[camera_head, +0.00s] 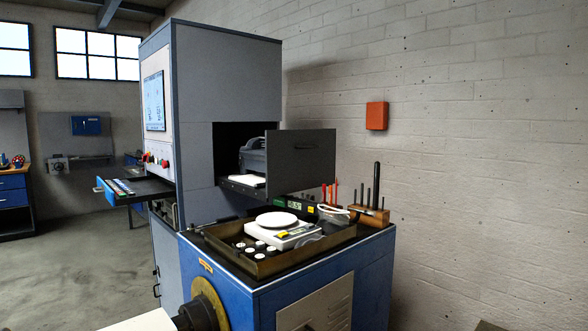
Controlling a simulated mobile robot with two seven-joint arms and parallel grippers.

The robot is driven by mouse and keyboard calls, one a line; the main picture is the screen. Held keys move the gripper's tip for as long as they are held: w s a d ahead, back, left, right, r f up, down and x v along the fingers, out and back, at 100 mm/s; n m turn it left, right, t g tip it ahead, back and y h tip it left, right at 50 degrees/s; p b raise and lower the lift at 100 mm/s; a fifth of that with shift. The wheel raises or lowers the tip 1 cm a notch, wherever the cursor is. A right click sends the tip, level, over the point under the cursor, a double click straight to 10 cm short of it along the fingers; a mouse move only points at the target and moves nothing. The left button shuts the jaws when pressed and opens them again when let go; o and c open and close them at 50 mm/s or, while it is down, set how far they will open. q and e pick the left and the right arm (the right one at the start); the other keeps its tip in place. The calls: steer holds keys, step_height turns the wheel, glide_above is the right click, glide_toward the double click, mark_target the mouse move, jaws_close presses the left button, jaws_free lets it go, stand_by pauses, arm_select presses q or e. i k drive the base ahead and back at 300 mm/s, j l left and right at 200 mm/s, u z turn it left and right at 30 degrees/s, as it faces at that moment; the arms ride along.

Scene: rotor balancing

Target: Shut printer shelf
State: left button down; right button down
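The printer shelf (300,163) is pulled out of an opening in the tall grey cabinet (228,90). Its dark front panel with a handle stands clear of the opening, to the right. A dark grey printer (253,156) sits on the shelf behind the panel, partly inside the opening, with white paper (246,180) at its front.
A blue keyboard drawer (135,189) juts out at the cabinet's left. The blue bench (330,275) below carries a tray (259,269) with a white scale (280,232) and weights. A tool block (370,216) stands right. A brass-coloured disc (209,297) is in front.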

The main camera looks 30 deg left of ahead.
mark_target(296, 160)
steer(key=i+u, duration=0.1)
steer(key=u, duration=0.75)
steer(key=i+l, duration=0.2)
steer(key=i+l+u, duration=0.15)
steer(key=l, duration=0.3)
steer(key=i+l, duration=0.25)
steer(key=l+u, duration=0.05)
